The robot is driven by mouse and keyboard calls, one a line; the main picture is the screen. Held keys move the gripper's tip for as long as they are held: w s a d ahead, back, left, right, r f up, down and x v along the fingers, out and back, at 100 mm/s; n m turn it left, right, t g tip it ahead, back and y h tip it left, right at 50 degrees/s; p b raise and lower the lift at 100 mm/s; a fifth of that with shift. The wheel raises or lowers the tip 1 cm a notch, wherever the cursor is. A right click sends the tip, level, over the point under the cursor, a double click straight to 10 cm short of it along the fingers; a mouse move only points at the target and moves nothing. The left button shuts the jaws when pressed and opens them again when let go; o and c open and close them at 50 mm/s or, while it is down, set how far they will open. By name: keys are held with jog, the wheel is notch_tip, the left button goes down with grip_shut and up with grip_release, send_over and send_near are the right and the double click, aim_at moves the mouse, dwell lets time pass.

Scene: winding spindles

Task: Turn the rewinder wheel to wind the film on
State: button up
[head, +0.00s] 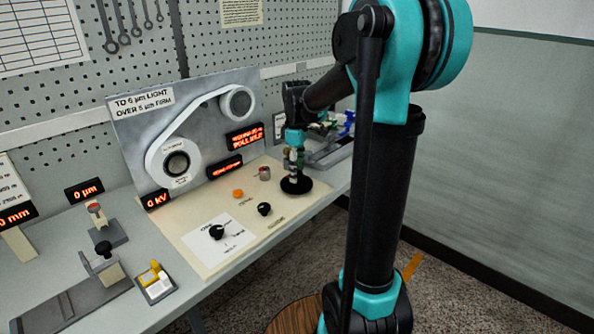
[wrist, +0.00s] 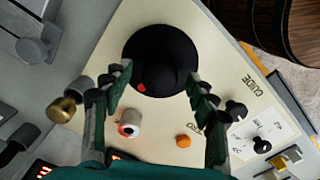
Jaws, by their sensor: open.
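The rewinder wheel, a black disc with a raised hub (wrist: 168,55) and a red dot on it, lies flat on the cream panel (wrist: 200,137). In the head view the wheel (head: 297,187) is at the panel's right end. My gripper (head: 294,152) hangs over it, pointing down. In the wrist view my gripper (wrist: 156,78) is open, one finger at each side of the picture, with the hub between and just beyond the tips. Nothing is held. I cannot tell whether the fingers touch the wheel. The film (head: 193,118) shows as a white band on the upright board, between two reels.
An orange button (head: 238,193), a small red-topped knob (head: 265,173), a black knob (head: 264,209) and a black selector (head: 217,231) share the panel. Lit displays (head: 245,137) are on the board behind. Fixtures (head: 330,145) stand right of the wheel.

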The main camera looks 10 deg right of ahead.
jog(key=shift+f, duration=0.1)
jog(key=shift+c, duration=0.4)
jog(key=c, duration=1.1)
jog(key=shift+m, duration=0.4)
jog(key=m, duration=0.3)
jog(key=shift+m, duration=0.4)
jog(key=m, duration=1)
jog(key=shift+a+m, duration=0.1)
jog(key=shift+m, duration=2.5)
